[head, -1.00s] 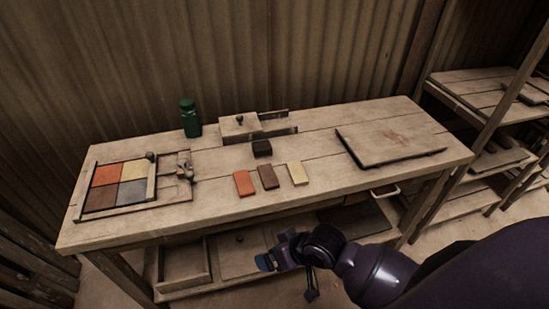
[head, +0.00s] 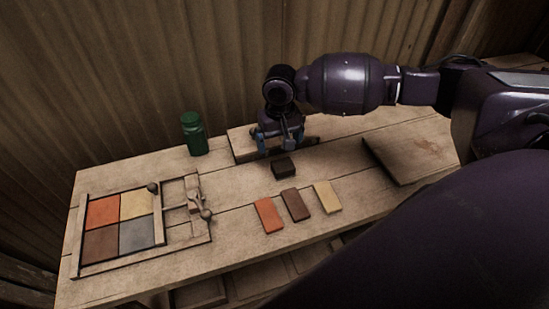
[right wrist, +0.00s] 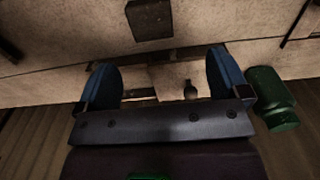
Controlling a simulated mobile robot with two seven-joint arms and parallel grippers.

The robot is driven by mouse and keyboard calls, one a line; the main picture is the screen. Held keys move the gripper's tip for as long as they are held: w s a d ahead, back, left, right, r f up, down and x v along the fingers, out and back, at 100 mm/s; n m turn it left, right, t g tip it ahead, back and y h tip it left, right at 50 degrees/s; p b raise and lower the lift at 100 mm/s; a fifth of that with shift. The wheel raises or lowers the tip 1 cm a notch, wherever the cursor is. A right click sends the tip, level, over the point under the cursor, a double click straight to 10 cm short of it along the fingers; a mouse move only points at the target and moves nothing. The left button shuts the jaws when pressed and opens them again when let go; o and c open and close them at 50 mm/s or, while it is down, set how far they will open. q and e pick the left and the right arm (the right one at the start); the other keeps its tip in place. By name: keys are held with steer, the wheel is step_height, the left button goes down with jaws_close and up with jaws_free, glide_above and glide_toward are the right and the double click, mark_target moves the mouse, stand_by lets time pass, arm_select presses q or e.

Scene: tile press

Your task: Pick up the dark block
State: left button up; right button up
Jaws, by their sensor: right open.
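The dark block (head: 283,167) stands on the workbench (head: 240,192), behind the row of three tiles. It also shows at the top edge of the right wrist view (right wrist: 149,19), beyond my fingertips and apart from them. My right gripper (head: 281,145) is open and empty, with its blue fingers spread. In the head view it hangs above the bench just behind the block. In the right wrist view the open jaws (right wrist: 163,75) frame a wooden piece with a dark knob (right wrist: 190,90). My left gripper is not in view.
Orange (head: 269,215), brown (head: 295,205) and cream (head: 327,196) tiles lie in front of the block. A green bottle (head: 194,134) stands behind, left of my gripper. A framed press with coloured tiles (head: 76,240) is at left. A wooden board (head: 405,158) lies at right.

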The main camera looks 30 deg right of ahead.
steer(key=shift+w+d, duration=0.25)
steer(key=shift+f, duration=0.2)
steer(key=b, duration=0.1)
glide_above(281, 161)
steer(key=f, duration=0.4)
steer(key=shift+s+a+f, duration=0.2)
steer(key=shift+s+a, duration=0.05)
steer(key=shift+a, duration=0.1)
steer(key=shift+f, duration=0.4)
steer(key=f, duration=0.2)
steer(key=f+b, duration=0.1)
steer(key=f, duration=0.1)
steer(key=shift+w+d, duration=0.2)
steer(key=shift+d, duration=0.2)
steer(key=shift+f, duration=0.35)
steer(key=c, duration=1)
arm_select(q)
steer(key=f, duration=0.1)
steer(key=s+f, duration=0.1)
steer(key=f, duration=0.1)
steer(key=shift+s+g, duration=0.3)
